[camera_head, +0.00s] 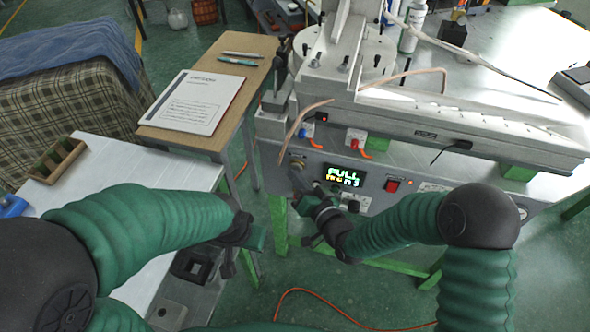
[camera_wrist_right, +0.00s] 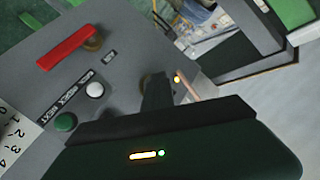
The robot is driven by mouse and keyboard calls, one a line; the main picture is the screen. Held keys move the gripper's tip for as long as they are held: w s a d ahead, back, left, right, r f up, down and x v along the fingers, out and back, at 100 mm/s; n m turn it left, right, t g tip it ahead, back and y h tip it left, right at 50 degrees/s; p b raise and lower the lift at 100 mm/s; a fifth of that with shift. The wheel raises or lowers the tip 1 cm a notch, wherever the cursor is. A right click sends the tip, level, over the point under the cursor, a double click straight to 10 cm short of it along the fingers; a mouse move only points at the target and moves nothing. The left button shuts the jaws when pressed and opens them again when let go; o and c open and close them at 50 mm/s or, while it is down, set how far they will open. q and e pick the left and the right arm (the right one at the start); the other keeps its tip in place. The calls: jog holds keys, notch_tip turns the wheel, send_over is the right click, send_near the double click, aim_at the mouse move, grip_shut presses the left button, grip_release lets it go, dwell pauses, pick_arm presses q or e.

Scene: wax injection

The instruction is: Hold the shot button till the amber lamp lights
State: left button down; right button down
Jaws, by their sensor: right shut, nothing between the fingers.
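The wax injector (camera_head: 440,125) has a grey front panel (camera_head: 330,165) with a lit display (camera_head: 343,175) reading "FULL" above a smaller line. My right gripper (camera_head: 297,176) is shut and empty, its tip against or very near the panel left of the display. In the right wrist view its dark fingers (camera_wrist_right: 157,92) meet the panel and hide what is under them; I cannot tell whether a button is pressed. A small amber lamp (camera_wrist_right: 177,79) glows just beside the fingertips. My left gripper (camera_head: 255,236) hangs away from the panel, its jaws unclear.
The wrist view shows a red lever (camera_wrist_right: 67,47), a white button (camera_wrist_right: 95,90) and a green button (camera_wrist_right: 66,122). Orange tubing (camera_head: 320,301) lies on the floor.

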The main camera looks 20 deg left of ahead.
jog(key=shift+s, duration=0.85)
jog(key=s, duration=0.5)
